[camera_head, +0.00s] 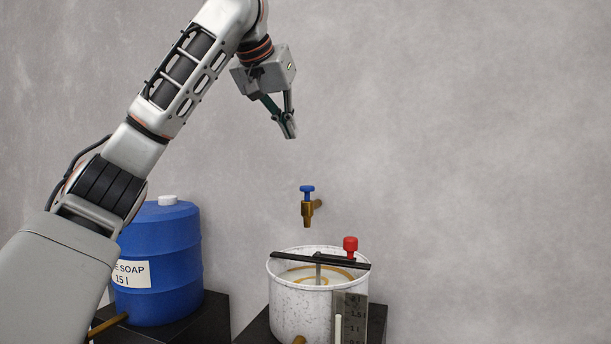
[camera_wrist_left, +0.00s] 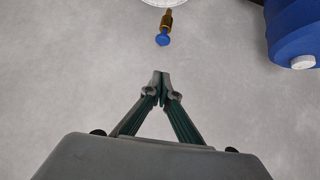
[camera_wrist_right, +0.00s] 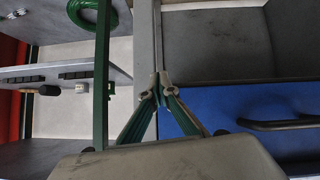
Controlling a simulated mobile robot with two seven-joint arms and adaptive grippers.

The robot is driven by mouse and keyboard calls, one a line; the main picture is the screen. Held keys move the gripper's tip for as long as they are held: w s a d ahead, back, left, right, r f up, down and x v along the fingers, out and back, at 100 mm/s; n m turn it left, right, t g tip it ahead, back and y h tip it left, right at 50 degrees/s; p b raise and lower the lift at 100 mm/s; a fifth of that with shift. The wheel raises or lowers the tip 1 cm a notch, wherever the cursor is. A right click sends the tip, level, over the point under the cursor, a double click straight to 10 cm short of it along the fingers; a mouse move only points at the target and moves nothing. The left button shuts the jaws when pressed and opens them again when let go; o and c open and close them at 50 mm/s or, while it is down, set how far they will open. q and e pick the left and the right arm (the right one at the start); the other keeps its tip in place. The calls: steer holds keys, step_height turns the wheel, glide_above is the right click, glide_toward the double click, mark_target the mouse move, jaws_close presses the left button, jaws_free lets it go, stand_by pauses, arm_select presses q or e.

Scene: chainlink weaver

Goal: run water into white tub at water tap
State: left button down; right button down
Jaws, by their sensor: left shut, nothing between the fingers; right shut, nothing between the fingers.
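The water tap (camera_head: 308,206) is brass with a blue handle and sticks out of the grey wall. The white tub (camera_head: 287,316) stands below it, with a black bar across its top, a red knob and a level gauge on its front. Some pale content with a brown ring shows inside. My left gripper (camera_head: 290,134) is shut and empty, above the tap and a little left of it. In the left wrist view the tap (camera_wrist_left: 164,30) lies beyond the fingertips (camera_wrist_left: 160,76), apart from them. My right gripper (camera_wrist_right: 158,92) is shut and empty, away from tap and tub.
A blue soap barrel (camera_head: 165,262) with a white cap stands left of the tub on a dark stand (camera_head: 190,325). The wall right of the tap is clear. Near my right gripper are a green post (camera_wrist_right: 102,75), a green hose coil (camera_wrist_right: 88,12) and a blue panel with a dark handle (camera_wrist_right: 290,123).

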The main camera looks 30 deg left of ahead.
arm_select(q)
glide_above(305, 187)
step_height(305, 187, down, 7)
steer(key=f, duration=0.4)
steer(key=shift+s+a, duration=0.1)
steer(key=shift+s, duration=0.1)
steer(key=shift+f, duration=1.05)
